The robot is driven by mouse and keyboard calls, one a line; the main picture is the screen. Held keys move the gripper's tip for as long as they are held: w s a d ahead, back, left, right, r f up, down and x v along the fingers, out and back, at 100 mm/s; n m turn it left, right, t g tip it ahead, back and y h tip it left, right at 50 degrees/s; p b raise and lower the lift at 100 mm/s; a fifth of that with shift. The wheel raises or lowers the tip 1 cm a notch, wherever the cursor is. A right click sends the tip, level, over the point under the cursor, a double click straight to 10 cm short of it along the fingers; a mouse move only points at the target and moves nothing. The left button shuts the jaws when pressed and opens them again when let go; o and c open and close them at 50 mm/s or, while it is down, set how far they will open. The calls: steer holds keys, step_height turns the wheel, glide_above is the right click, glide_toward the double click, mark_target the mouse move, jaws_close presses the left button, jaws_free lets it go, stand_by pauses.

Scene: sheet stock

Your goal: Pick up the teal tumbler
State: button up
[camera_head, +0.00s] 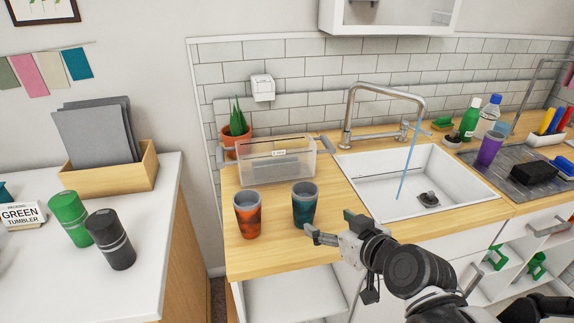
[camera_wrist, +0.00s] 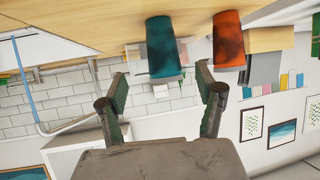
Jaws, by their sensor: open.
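The teal tumbler (camera_head: 305,207) stands upright on the wooden counter (camera_head: 270,256), right of an orange tumbler (camera_head: 247,216). My gripper (camera_head: 328,229) is open just to the right of the teal tumbler and near it in the head view. In the wrist view, which is upside down, the teal tumbler (camera_wrist: 163,52) shows between and beyond the open fingers (camera_wrist: 162,88). The orange tumbler (camera_wrist: 228,42) is beyond the right-hand finger there. I cannot tell whether a finger touches the teal tumbler; nothing is held.
A clear plastic bin (camera_head: 277,161) stands behind the tumblers, with a potted plant (camera_head: 237,124) behind it. A sink (camera_head: 390,176) with running water lies to the right. A white table (camera_head: 150,255) at left holds green and dark cylinders. Counter in front of the tumblers is clear.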

mark_target(311, 212)
steer(key=b+x, duration=0.1)
steer(key=x, duration=0.6)
steer(key=shift+w+f+b, duration=0.1)
steer(key=shift+w+b, duration=0.1)
steer(key=shift+b, duration=0.2)
steer(key=shift+a+b+x, duration=0.2)
steer(key=shift+b+x, duration=0.35)
steer(key=shift+x, duration=2.25)
steer(key=shift+s+f, duration=0.15)
steer(key=shift+s, duration=0.05)
steer(key=c, duration=1.6)
